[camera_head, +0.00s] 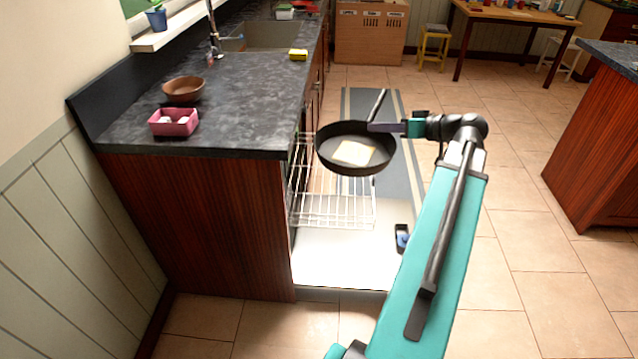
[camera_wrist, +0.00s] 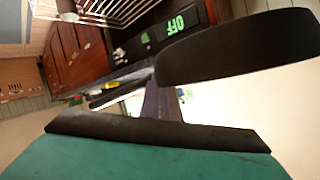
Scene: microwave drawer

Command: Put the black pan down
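The black pan (camera_head: 327,158) hangs level in the air at the middle of the camera_head view, with a flat pale square piece (camera_head: 354,152) in it. Its handle (camera_head: 378,104) points up and away. My gripper (camera_head: 382,127) reaches in from the right and is shut on the pan near the base of the handle.
Below the pan are a pulled-out white wire rack (camera_head: 310,212) and a lowered white appliance door (camera_head: 340,262). The dark countertop (camera_head: 245,100) to the left carries a brown bowl (camera_head: 184,89), a pink tray (camera_head: 174,121) and a yellow sponge (camera_head: 298,55). The counter's middle is clear.

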